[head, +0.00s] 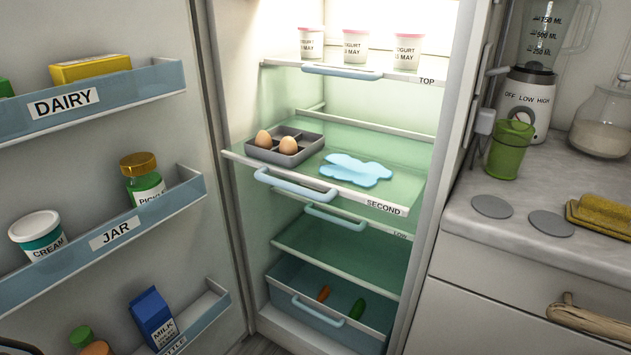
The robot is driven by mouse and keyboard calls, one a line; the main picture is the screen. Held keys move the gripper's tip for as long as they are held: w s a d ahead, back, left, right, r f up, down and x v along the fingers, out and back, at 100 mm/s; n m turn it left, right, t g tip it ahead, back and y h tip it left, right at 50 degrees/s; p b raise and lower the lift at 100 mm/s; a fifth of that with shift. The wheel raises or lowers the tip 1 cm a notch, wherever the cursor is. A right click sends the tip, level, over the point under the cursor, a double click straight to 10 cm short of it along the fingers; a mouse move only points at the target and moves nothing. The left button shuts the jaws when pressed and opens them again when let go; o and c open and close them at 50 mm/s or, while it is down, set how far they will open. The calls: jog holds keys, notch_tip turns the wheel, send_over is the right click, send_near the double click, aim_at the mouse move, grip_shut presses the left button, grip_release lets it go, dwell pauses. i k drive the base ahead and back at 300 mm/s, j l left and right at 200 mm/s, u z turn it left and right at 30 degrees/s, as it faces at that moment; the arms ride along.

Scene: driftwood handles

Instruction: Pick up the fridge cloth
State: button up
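A folded yellow cloth (602,215) lies on the counter at the right edge of the head view, partly cut off by the frame. A flat, light blue patch with a wavy outline (355,170) lies on the fridge shelf labelled SECOND (240,152); I cannot tell whether it is a cloth or a spill. My gripper is not in view.
The fridge door stands open at left with loaded racks (100,240). The SECOND shelf is pulled out and holds an egg tray (300,157). Two grey discs (552,223), a green cup (508,150) and a blender (525,100) stand on the counter (480,230). A driftwood handle (590,320) juts from the drawer.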

aim_at(605, 216)
jog(key=z, duration=0.4)
jog(key=k+l+z, duration=0.1)
jog(key=z, duration=0.3)
jog(key=l+z, duration=0.2)
jog(key=z, duration=0.2)
jog(key=k, duration=0.05)
